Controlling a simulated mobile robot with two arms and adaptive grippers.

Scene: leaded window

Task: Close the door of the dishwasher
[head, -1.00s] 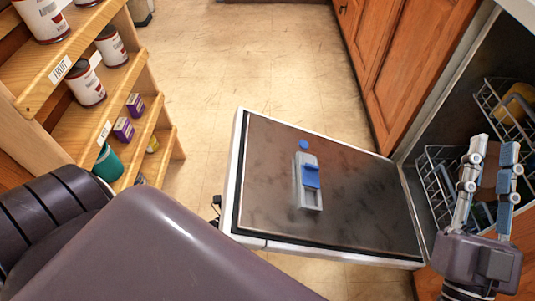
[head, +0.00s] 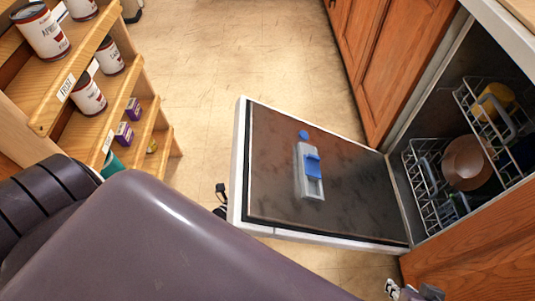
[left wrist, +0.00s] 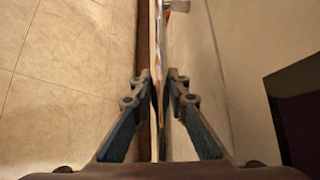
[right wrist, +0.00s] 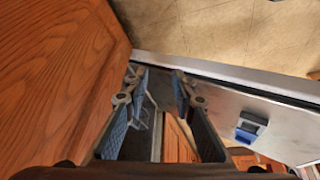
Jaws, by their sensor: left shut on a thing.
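The dishwasher door (head: 340,200) hangs open in the head view, with a dark inner panel, white rim and a grey-and-blue dispenser (head: 309,172). My left gripper (left wrist: 158,88) is shut on the door's thin edge (left wrist: 157,40), one finger on each side. In the head view only a small dark piece of it shows beside the door's left edge; my arm hides the rest. My right gripper (right wrist: 159,85) is open and empty. In the head view it shows at the bottom edge (head: 405,291), below the door's hinge side. The dishwasher's inside (head: 410,160) is exposed.
Wire racks (head: 425,200) inside hold a brown bowl (head: 464,160) and a yellow item (head: 490,103). Wooden cabinets (head: 400,60) stand beyond and on the near side. A wooden shelf (head: 75,85) with cans is at the left. The floor (head: 240,50) between is clear.

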